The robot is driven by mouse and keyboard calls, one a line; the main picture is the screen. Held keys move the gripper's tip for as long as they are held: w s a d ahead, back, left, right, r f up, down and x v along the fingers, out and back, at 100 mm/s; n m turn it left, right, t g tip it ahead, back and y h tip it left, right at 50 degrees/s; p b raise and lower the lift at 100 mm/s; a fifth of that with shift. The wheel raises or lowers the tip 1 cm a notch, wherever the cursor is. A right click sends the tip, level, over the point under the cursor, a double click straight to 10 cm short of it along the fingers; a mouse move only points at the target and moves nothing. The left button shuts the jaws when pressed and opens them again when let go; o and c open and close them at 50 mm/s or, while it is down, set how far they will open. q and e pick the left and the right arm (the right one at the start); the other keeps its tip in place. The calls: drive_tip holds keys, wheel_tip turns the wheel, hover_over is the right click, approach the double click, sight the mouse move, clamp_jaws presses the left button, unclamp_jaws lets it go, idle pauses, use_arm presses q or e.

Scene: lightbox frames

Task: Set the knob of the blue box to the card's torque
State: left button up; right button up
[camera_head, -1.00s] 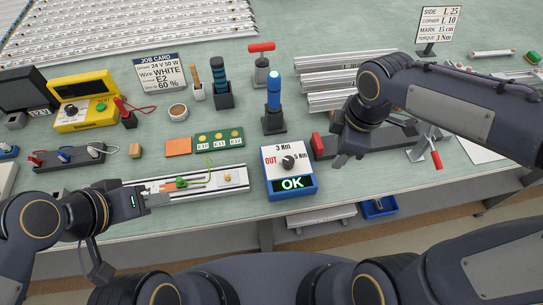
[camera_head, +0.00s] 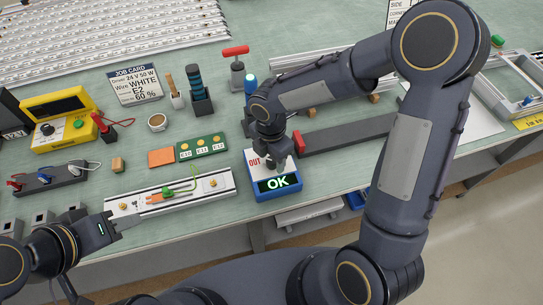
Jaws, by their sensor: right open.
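The blue box (camera_head: 284,193) stands at the table's front edge, its lit display reading OK. Its white top shows red OUT lettering; the knob and dial numbers are hidden behind my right gripper (camera_head: 273,164). That gripper is open and points down at the dial; I cannot tell whether it touches the knob. The white card (camera_head: 398,7) with SIDE lettering is at the top edge, mostly hidden by my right arm and cut off; its torque line is out of sight. My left gripper (camera_head: 128,220) is at the near side of the rail, its opening unclear.
An aluminium rail (camera_head: 217,187) with a green-wired part lies left of the box. A green board (camera_head: 201,147), an orange pad (camera_head: 161,157) and a cup (camera_head: 157,122) lie behind. A dark bar with a red end (camera_head: 299,142) is close right of the box.

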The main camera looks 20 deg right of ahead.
drive_tip(key=shift+f, duration=0.2)
drive_tip(key=shift+c, duration=0.4)
drive_tip(key=c, duration=0.9)
